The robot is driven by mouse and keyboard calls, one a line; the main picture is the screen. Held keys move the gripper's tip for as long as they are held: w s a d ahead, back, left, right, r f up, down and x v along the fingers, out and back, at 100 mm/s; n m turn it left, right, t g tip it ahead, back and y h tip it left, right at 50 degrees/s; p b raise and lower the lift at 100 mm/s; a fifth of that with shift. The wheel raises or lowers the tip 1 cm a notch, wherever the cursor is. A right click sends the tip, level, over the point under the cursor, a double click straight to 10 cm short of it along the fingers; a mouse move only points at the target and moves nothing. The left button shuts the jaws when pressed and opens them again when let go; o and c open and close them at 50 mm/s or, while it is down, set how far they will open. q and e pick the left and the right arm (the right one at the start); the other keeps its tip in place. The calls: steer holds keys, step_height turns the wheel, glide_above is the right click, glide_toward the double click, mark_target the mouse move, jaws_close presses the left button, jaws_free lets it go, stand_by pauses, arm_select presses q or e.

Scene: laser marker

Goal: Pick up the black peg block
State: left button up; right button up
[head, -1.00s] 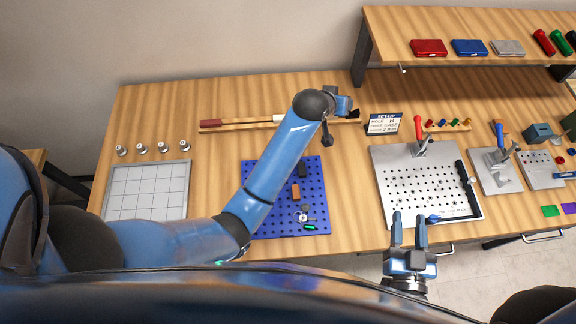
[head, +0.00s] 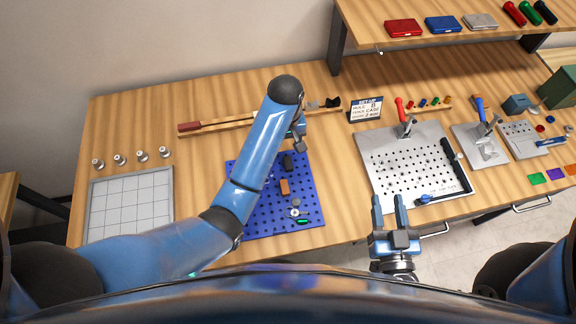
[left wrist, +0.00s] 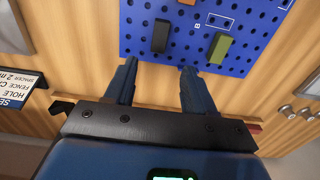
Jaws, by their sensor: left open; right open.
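The black peg block (head: 287,162) stands on the blue pegboard (head: 307,208), near its far edge. In the left wrist view the black peg block (left wrist: 161,35) is just ahead of my left gripper (left wrist: 158,68), roughly in line with the gap between the fingers. My left gripper (head: 299,143) is open and empty, near the board's far edge; my arm partly hides it in the head view. A green block (left wrist: 220,47) and an orange block (head: 284,187) are also on the board. My right gripper (head: 390,205) is open and empty, by the metal hole plate's near edge.
A wooden rail (head: 190,127) with tools lies behind the board. A gridded tray (head: 95,215) with several silver knobs behind it is at the left. The metal plate (head: 375,160) with a clamp is at the right, by a set-up sign (head: 366,109).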

mark_target(287, 159)
arm_select(q)
steer(key=shift+f+p, duration=0.35)
steer(key=shift+f, duration=1)
steer(key=shift+f+p, duration=0.35)
steer(key=shift+f, duration=0.15)
step_height(287, 159, down, 3)
steer(key=shift+s+d+f+p, duration=0.1)
steer(key=shift+f+p, duration=0.05)
steer(key=shift+p, duration=0.3)
steer(key=shift+f, duration=0.5)
jaws_close()
